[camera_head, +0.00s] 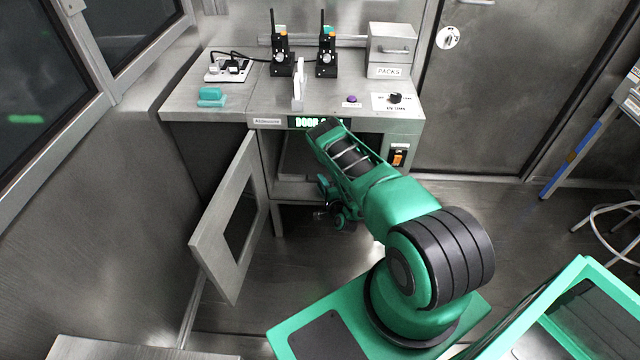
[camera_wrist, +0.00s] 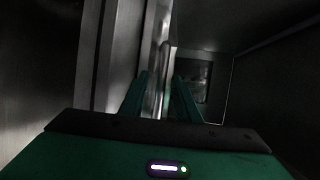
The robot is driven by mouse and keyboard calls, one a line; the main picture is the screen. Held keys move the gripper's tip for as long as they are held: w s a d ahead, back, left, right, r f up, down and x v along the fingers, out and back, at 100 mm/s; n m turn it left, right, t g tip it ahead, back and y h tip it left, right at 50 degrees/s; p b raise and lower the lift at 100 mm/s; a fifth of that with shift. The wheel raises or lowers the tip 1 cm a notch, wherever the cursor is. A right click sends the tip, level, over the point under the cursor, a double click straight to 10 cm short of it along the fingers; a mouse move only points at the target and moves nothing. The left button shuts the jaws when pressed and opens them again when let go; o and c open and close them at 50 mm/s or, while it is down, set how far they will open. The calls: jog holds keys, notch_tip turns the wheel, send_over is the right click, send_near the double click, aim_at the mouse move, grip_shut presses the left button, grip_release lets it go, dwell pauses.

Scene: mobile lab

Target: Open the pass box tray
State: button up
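The pass box (camera_head: 409,131) is a grey metal cabinet under the counter. Its door (camera_head: 209,239), with a dark window, stands wide open to the left. A flat grey slab inside, which looks like the tray (camera_head: 293,160), is partly hidden by my arm. My gripper (camera_head: 338,212) is at the box opening, mostly behind the arm. In the wrist view, its two green fingers (camera_wrist: 160,85) lie either side of a bright narrow metal bar (camera_wrist: 160,60), which may be the tray's front edge or handle. Whether they press on it is unclear.
The counter (camera_head: 185,103) above holds two black radios (camera_head: 281,58), a white power strip (camera_head: 229,68), a teal block (camera_head: 211,97) and a "PACKS" box (camera_head: 390,45). An orange switch (camera_head: 398,158) is right of the opening.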

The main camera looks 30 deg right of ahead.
jog(key=shift+w+d, duration=0.15)
jog(key=shift+w, duration=0.5)
jog(key=shift+c, duration=0.2)
jog(key=shift+f, duration=0.1)
grip_shut()
